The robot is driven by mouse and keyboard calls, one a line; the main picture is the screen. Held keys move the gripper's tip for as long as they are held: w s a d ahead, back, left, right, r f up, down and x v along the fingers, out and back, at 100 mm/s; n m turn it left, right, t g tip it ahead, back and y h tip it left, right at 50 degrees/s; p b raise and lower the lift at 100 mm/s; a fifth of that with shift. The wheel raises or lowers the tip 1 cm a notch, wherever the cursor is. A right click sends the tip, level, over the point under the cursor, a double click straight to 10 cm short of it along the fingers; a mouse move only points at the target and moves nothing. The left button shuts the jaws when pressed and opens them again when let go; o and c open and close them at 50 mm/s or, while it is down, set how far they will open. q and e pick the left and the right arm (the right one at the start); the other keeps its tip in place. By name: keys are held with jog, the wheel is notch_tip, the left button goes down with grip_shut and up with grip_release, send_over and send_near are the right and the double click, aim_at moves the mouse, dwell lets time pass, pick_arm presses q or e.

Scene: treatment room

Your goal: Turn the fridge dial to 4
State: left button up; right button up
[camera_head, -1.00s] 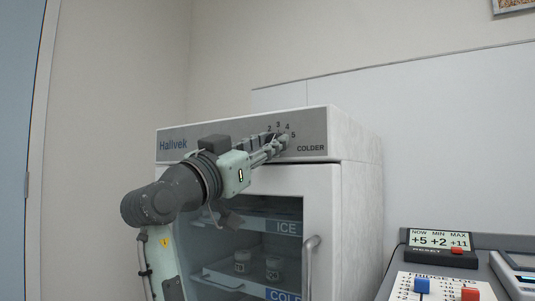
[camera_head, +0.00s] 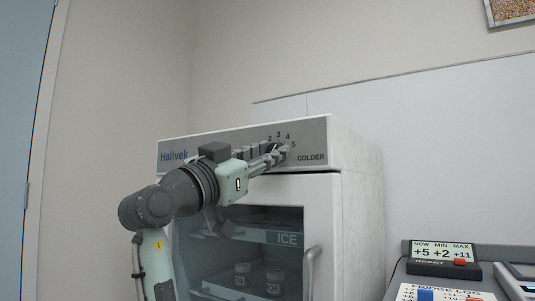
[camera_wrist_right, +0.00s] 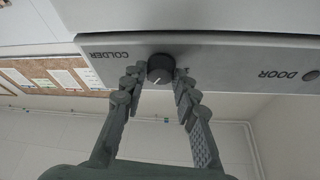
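The fridge dial (camera_wrist_right: 160,68) is a round black knob with a white pointer line, on the grey panel beside the word COLDER. In the wrist view, which is upside down, the pointer points down and slightly left. In the head view the numbers 2 to 5 show above the dial, but my gripper mostly covers the knob. My right gripper (camera_head: 277,153) is at the panel. In the wrist view its two fingers (camera_wrist_right: 160,80) flank the dial closely and appear to touch its sides. My left gripper is not in view.
The white fridge (camera_head: 360,210) has a glass door with a handle (camera_head: 311,265) at its right; small jars (camera_head: 243,275) stand inside. A thermometer display (camera_head: 442,252) and a fridge log board (camera_head: 440,293) lie at the lower right. A DOOR button (camera_wrist_right: 311,75) shares the panel.

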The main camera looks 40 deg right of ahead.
jog(key=o, duration=0.4)
jog(key=v, duration=1.2)
jog(key=shift+r, duration=0.1)
